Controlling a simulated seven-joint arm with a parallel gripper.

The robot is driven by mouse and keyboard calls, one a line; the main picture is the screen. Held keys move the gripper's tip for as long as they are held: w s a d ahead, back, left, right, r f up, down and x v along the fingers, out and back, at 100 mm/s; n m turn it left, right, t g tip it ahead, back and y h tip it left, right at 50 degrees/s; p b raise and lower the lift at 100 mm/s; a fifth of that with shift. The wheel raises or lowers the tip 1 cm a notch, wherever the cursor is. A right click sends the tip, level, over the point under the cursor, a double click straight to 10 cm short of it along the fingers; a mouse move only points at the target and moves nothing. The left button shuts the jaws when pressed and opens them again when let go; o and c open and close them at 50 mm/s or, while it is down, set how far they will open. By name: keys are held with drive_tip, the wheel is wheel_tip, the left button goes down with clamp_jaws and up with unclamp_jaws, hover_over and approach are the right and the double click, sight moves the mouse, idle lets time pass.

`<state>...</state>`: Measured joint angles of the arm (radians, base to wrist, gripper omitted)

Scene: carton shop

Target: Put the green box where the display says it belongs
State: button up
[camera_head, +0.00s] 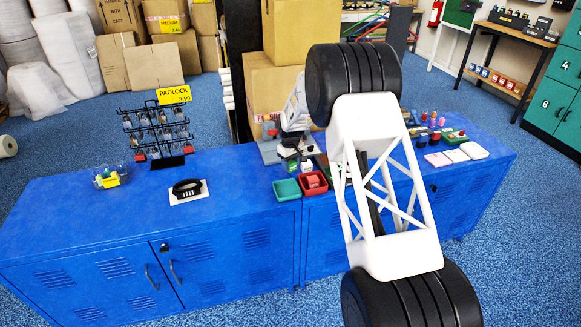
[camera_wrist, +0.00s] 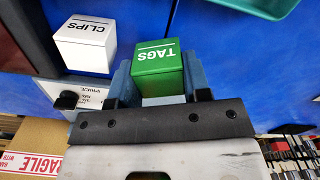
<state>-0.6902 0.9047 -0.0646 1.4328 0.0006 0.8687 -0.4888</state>
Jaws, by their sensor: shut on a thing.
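The green box labelled TAGS (camera_wrist: 158,72) is between the two fingers of my gripper (camera_wrist: 160,85) in the wrist view. My gripper is shut on it. In the head view the green box (camera_head: 291,165) shows small below my gripper (camera_head: 291,150). I cannot tell whether it touches the counter. A white box labelled CLIPS (camera_wrist: 85,43) stands beside it, also seen in the head view (camera_head: 307,166). A teal tray (camera_head: 286,189) and a red tray (camera_head: 324,190) holding a red block lie in front. A device with a PRICE marking (camera_wrist: 88,92) is partly hidden; its reading is not legible.
The boxes and trays are on a blue cabinet top (camera_head: 235,205). A black rack with a PADLOCK sign (camera_head: 174,95), a clear bin (camera_head: 106,178) and a black lock on a card (camera_head: 188,192) stand left. Small goods crowd the right. Clear surface lies left of the teal tray.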

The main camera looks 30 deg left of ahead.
sight(291, 161)
drive_tip(key=shift+f, duration=0.9)
drive_tip(key=shift+f, duration=0.2)
drive_tip(key=o, duration=0.7)
drive_tip(key=shift+r, duration=0.1)
drive_tip(key=shift+r, duration=6.1)
